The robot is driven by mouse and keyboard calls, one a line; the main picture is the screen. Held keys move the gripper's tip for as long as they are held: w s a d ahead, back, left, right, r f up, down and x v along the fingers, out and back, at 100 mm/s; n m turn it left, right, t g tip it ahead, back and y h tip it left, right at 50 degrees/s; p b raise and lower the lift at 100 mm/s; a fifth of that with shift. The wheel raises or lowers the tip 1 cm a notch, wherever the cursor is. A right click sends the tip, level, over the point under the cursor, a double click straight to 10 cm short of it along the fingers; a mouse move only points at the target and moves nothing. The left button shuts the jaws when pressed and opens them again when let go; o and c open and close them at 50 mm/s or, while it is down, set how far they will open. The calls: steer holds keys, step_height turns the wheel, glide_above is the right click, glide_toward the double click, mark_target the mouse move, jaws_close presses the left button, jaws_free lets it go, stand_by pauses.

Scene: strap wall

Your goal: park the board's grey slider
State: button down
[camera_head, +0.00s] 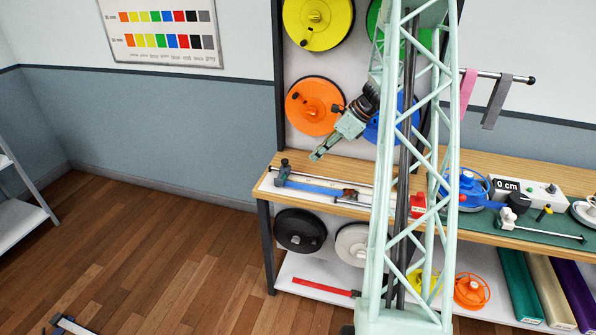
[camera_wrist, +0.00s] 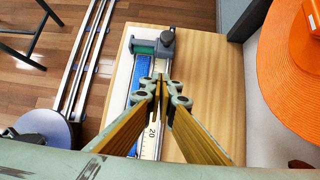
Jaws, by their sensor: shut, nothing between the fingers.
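The white board (camera_head: 268,184) lies on the left end of the wooden bench top, with a blue strip and a rail along it. A grey block with a knob (camera_head: 283,172), seemingly the slider, stands at the board's left end. The same block (camera_wrist: 165,45) shows in the wrist view at the far end, beside a green part. My gripper (camera_head: 315,157) is above the board, to the right of the block in the head view.
Behind the bench hang large reels, including an orange one (camera_head: 313,106) close to my gripper; it also fills the right of the wrist view (camera_wrist: 290,70). A dark part (camera_head: 350,193) sits further right on the board. Bare wood (camera_wrist: 208,85) lies beside the board.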

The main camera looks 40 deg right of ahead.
mark_target(282, 172)
steer(key=s+d+t+b, duration=0.2)
steer(key=shift+s+d+f, duration=0.2)
steer(key=shift+s+d, duration=0.1)
steer(key=shift+d, duration=0.1)
stand_by(0.3)
steer(key=b+x, duration=0.1)
steer(key=x, duration=0.8)
steer(key=shift+w+a+f+b, duration=0.15)
steer(key=shift+w+a+b, duration=0.1)
steer(key=shift+a+b, duration=0.1)
steer(key=shift+w+a, duration=0.3)
steer(key=shift+w, duration=0.3)
steer(key=shift+w+a, duration=0.3)
steer(key=shift+w, duration=0.3)
steer(key=shift+w+a+b, duration=0.3)
steer(key=shift+w+a, duration=0.05)
steer(key=shift+w, duration=0.35)
steer(key=shift+w, duration=0.1)
